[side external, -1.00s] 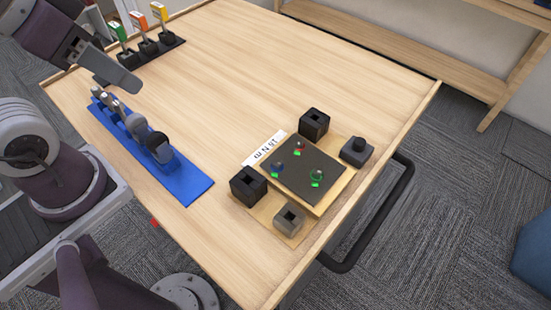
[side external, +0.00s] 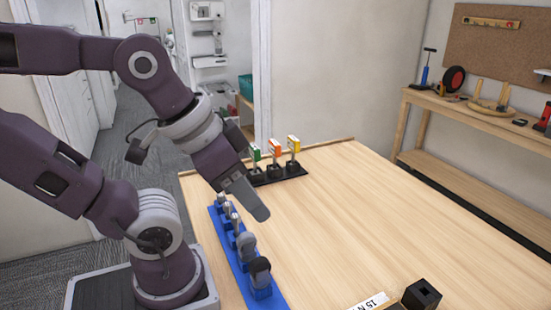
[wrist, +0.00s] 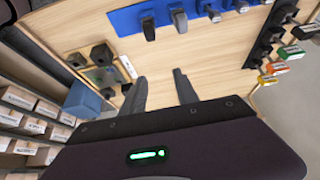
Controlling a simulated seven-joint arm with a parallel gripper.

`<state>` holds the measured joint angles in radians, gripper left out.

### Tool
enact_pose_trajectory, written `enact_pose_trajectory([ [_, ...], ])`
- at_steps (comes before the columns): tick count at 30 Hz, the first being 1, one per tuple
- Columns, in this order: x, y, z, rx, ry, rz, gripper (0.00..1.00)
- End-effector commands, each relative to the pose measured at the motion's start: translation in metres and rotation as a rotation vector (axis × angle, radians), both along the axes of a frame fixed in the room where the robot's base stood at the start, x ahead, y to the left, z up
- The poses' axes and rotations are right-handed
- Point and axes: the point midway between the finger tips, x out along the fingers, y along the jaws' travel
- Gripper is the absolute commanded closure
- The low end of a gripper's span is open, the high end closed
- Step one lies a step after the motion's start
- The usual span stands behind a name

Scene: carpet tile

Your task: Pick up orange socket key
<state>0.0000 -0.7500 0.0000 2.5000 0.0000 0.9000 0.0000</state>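The orange socket key (side external: 275,150) stands upright in a black holder (side external: 295,173) at the far left of the table. It is the middle one, between a green key (side external: 255,153) and a yellow key (side external: 293,146). It also shows at the right of the wrist view (wrist: 276,68). My gripper (side external: 262,212) is above the table beside the blue rack, nearer the camera than the keys and apart from them. In the wrist view my two fingers (wrist: 160,80) are spread, with nothing between them.
A blue rack (side external: 243,283) with several grey-headed tools stands along the table's left side, close to my gripper. A board with black socket blocks (side external: 421,294) is at the near right. The middle of the table is clear. A wooden bench (side external: 470,120) stands beyond.

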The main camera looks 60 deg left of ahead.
Motion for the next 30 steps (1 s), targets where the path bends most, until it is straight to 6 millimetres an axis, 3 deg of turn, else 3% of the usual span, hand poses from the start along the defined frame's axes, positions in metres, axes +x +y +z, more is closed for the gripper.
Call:
enact_pose_trajectory([
  [2,0.0,0.0,0.0,0.0,0.0,0.0,0.64],
  [4,0.0,0.0,0.0,0.0,0.0,0.0,0.56],
  [13,0.002,0.001,0.002,-0.003,0.003,0.01,0.56],
  [17,0.04,0.019,0.024,-0.051,0.059,0.179,0.56],
  [20,0.098,0.063,0.045,-0.125,0.138,0.45,0.56],
  [23,0.154,0.131,0.048,-0.205,0.215,0.751,0.56],
  [24,0.172,0.164,0.043,-0.236,0.244,0.874,0.56],
  [27,0.199,0.246,0.017,-0.303,0.309,1.156,0.56],
  [30,0.205,0.312,-0.014,-0.35,0.353,1.369,0.56],
])
